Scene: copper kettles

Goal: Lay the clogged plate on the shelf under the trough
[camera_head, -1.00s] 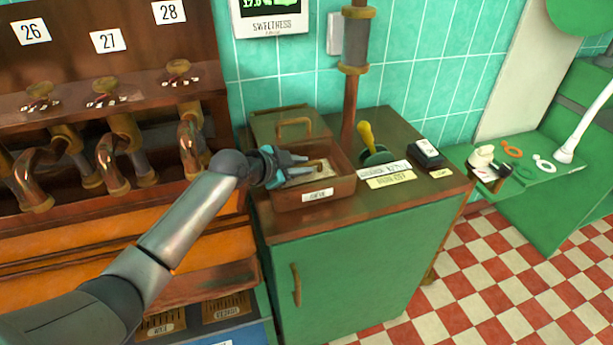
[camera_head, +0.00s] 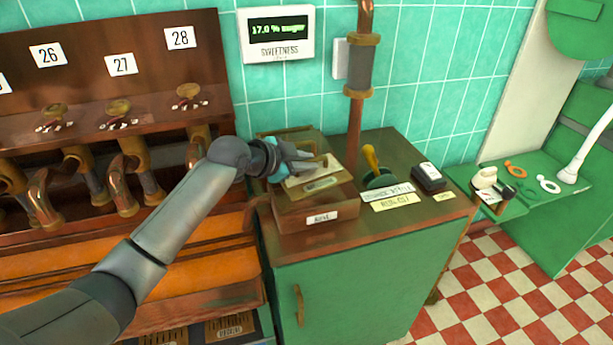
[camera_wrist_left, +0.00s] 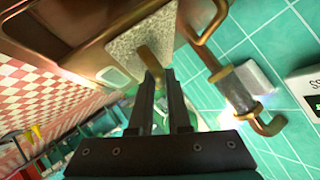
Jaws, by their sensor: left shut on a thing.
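My left gripper (camera_head: 296,164) is shut on the bronze handle of a pale, speckled plate (camera_head: 318,175). The plate is held just above the open brown box (camera_head: 315,212) on the green cabinet. In the left wrist view the fingers (camera_wrist_left: 163,85) close around the handle, with the plate (camera_wrist_left: 138,45) beyond them. I cannot tell from its surface whether it is clogged. The orange-brown trough (camera_head: 190,262) runs below the copper pipes at left. Under it, at the bottom edge, part of the shelf shows with labelled grates (camera_head: 230,326). My right gripper is not in view.
A green cabinet (camera_head: 350,290) carries the box, a yellow-handled tool (camera_head: 370,158), label cards and a dark block (camera_head: 428,177). A vertical copper pipe (camera_head: 355,130) stands behind the box. Taps (camera_head: 118,108) and bent pipes line the left. Checkered floor is open at right.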

